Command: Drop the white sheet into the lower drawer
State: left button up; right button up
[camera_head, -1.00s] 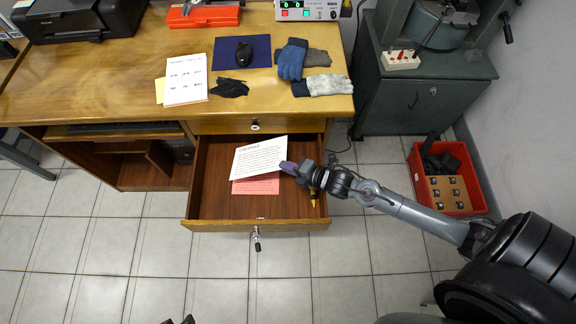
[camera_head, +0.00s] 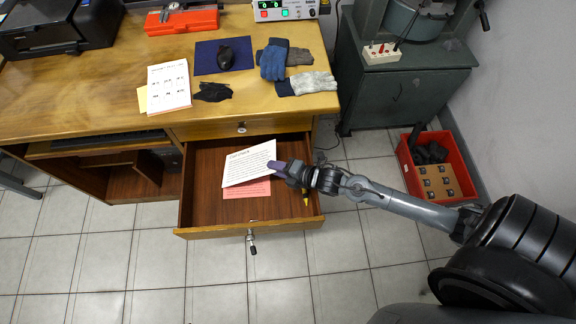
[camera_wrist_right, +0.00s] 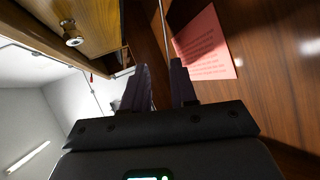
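The white sheet (camera_head: 249,163) is printed and tilted over the lower drawer (camera_head: 202,233), which is pulled out. In the right wrist view the sheet shows edge-on as a thin pale line (camera_wrist_right: 165,30) running to the right finger. My right gripper (camera_head: 272,166) is at the sheet's right edge, inside the drawer outline. In its wrist view the two fingers (camera_wrist_right: 161,68) stand apart with a clear gap, so it looks open, with the sheet still beside the fingers. My left gripper is out of view.
A pink sheet (camera_head: 247,192) lies on the drawer floor, partly covered by the white sheet. A yellow item (camera_head: 306,198) lies by the drawer's right wall. The desk (camera_head: 115,100) holds gloves, a mouse and papers. A red crate (camera_head: 463,186) stands at right.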

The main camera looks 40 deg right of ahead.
jog(key=r+p+v, duration=0.1)
jog(key=p+v, duration=0.4)
jog(key=v, duration=0.7)
jog(key=s+a+r+m+g+h, duration=0.2)
jog(key=s+a+r+m+g, duration=0.1)
jog(key=m, duration=0.7)
jog(key=s+a+r+m+g+h, duration=0.2)
jog(key=s+a+m+g, duration=0.2)
jog(key=m, duration=0.5)
jog(key=shift+s+a+r+m+g, duration=0.15)
jog(key=shift+s+r+m+g, duration=0.25)
jog(key=shift+s+g, duration=0.35)
notch_tip(320, 180, up, 47)
jog(key=p, duration=4.6)
jog(key=shift+p, duration=0.4)
